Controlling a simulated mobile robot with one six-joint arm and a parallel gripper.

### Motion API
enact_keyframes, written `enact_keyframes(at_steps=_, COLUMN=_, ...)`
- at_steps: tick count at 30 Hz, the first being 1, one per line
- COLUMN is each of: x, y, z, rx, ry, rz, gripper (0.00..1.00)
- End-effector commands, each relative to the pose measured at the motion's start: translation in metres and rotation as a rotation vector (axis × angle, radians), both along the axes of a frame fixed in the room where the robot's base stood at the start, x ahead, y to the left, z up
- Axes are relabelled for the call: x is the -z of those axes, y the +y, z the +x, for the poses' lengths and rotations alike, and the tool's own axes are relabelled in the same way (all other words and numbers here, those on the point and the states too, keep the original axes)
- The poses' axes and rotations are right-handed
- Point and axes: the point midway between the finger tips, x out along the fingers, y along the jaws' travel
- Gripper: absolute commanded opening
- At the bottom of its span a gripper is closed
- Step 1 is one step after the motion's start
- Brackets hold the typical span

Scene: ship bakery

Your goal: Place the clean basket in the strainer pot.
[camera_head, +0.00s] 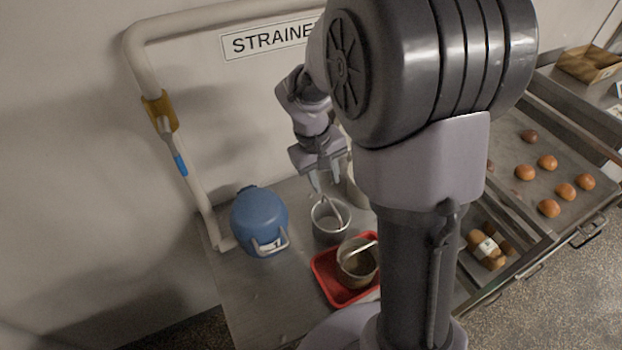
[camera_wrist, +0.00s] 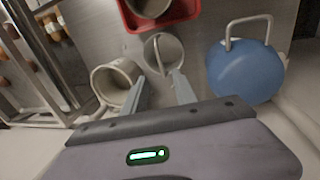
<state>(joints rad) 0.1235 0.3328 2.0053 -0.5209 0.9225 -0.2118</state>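A grey metal basket (camera_head: 327,232) with a raised hoop handle stands on the steel counter, and it also shows in the wrist view (camera_wrist: 176,53). My gripper (camera_head: 325,181) is just above its handle. In the wrist view the two fingers (camera_wrist: 159,75) are apart, with the handle close to their tips; I see no firm grip. A cream, open-topped pot (camera_wrist: 103,86) stands beside the basket, likely the strainer pot; in the head view my arm mostly hides it. A second, brownish basket (camera_head: 352,268) with a handle sits in a red tray (camera_head: 326,277).
A blue lidded container (camera_head: 259,215) stands left of the grey basket. A "STRAINER" sign (camera_head: 270,38) is on the wall behind, within a pipe rail (camera_head: 143,65). Trays with buns (camera_head: 549,208) lie to the right. The counter's front left (camera_head: 270,295) is clear.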

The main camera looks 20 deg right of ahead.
Motion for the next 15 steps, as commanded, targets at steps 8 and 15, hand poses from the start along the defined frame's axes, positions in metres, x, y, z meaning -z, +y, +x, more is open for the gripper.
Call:
enact_keyframes(at_steps=8, x=0.084, y=-0.015, z=-0.001, rx=0.003, ry=0.003, rz=0.002, gripper=0.33)
enact_keyframes(at_steps=15, x=0.117, y=-0.022, z=-0.002, rx=0.003, ry=0.003, rz=0.002, gripper=0.33)
